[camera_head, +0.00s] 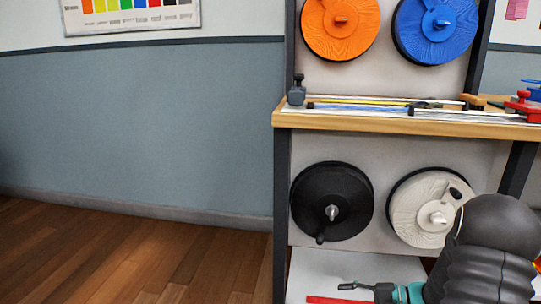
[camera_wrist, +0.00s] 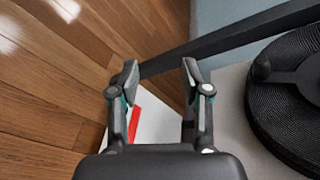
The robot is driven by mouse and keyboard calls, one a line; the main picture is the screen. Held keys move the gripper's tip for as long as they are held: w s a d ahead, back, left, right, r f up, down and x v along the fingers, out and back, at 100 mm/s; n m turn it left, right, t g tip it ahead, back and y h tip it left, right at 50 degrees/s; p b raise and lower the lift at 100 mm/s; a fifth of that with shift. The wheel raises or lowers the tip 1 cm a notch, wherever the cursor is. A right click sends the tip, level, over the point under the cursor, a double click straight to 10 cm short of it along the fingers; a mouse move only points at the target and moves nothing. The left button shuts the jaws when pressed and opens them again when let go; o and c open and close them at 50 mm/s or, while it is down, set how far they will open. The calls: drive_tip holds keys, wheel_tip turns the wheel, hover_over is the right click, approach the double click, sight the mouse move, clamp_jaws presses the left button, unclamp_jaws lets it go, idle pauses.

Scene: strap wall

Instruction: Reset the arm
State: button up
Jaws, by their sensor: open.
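My gripper (camera_wrist: 160,80) is open in the wrist view, with its two fingers apart and nothing between them but floor and a dark frame post. In the head view my gripper (camera_head: 352,293) is low at the bottom, in front of the rack's white lower board and below the black reel. My dark arm covers the lower right of the picture and part of the white reel.
An orange reel (camera_head: 340,24) and a blue reel (camera_head: 436,28) hang above the wooden shelf (camera_head: 400,121). A black reel (camera_head: 332,201) and a white reel (camera_head: 424,212) hang below it. The wooden floor (camera_head: 130,255) at left is clear.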

drive_tip(key=s+a+r+n+g+h+p, duration=0.1)
drive_tip(key=s+r+n+g+h+p, duration=0.15)
drive_tip(key=s+r+h, duration=0.4)
drive_tip(key=s+a+r+n+g+h+p, duration=0.1)
drive_tip(key=s+r+n+g+h, duration=0.15)
drive_tip(key=s, duration=0.65)
drive_tip(key=s+a+r+n+t+h+p, duration=0.2)
drive_tip(key=s+r+t+p, duration=0.1)
drive_tip(key=r, duration=0.7)
drive_tip(key=s+a+r+n+t+h+p, duration=0.2)
drive_tip(key=s+r+n+t+h+p, duration=0.1)
drive_tip(key=r, duration=0.8)
drive_tip(key=shift+s+p, duration=0.45)
drive_tip(key=shift+s, duration=0.55)
drive_tip(key=shift+c, duration=0.5)
drive_tip(key=shift+a, duration=0.15)
